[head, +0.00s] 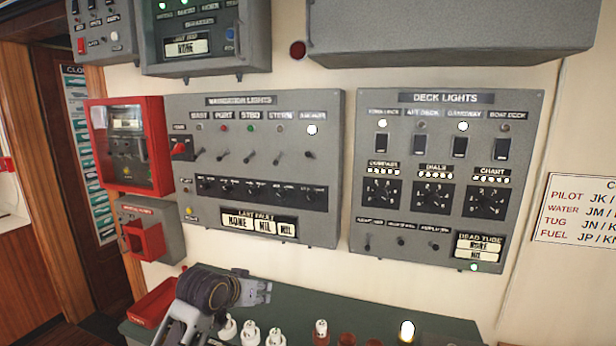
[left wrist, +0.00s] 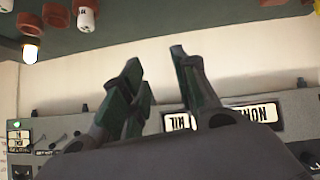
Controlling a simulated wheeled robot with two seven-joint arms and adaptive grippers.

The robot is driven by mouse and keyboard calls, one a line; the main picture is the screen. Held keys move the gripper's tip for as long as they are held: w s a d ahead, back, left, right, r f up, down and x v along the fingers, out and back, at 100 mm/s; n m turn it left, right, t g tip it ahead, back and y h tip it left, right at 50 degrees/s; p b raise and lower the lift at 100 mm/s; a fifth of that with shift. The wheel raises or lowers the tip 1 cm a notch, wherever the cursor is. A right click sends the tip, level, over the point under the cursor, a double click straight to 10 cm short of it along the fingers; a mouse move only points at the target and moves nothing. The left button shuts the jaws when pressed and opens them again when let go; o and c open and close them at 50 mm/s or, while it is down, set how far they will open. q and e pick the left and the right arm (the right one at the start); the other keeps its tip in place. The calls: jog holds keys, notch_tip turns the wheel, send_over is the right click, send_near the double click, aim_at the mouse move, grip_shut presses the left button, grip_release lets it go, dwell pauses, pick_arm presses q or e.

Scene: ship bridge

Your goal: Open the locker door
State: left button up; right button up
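A red box (head: 130,146) with a clear front hangs on the wall at the left of the head view. Its front looks shut, and I cannot tell whether it is the locker that the task names. My left gripper (head: 262,290) is low in the head view, above the green desk and below the grey panels, well to the right of and below the red box. In the left wrist view my left gripper (left wrist: 156,58) shows two green-padded fingers apart with nothing between them. My right gripper is not in view.
A navigation lights panel (head: 255,165) and a deck lights panel (head: 445,170) cover the wall. A green desk (head: 370,320) below bears white and red bulbs and a red tray (head: 157,302). A grey box (head: 450,25) juts out above.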

pick_arm(q)
jog(key=w+d+r+m+t+h, duration=0.1)
jog(key=w+d+r+t, duration=0.1)
jog(key=r, duration=1.5)
jog(key=w+d+r+t+h, duration=0.2)
jog(key=d+r, duration=0.1)
jog(key=r, duration=1.4)
jog(key=s+r+m+t, duration=0.1)
jog(key=s+r, duration=0.2)
jog(key=r, duration=0.6)
jog(key=s+r, duration=0.2)
jog(key=r, duration=0.6)
jog(key=m+t+h, duration=0.1)
jog(key=h, duration=0.1)
send_near(307, 13)
jog(key=v, duration=0.3)
jog(key=shift+s+a+f, duration=0.1)
jog(key=shift+f, duration=0.05)
jog(key=shift+r+p+x, duration=0.2)
jog(key=shift+p+x, duration=2.25)
jog(key=shift+x, duration=4.5)
grip_shut()
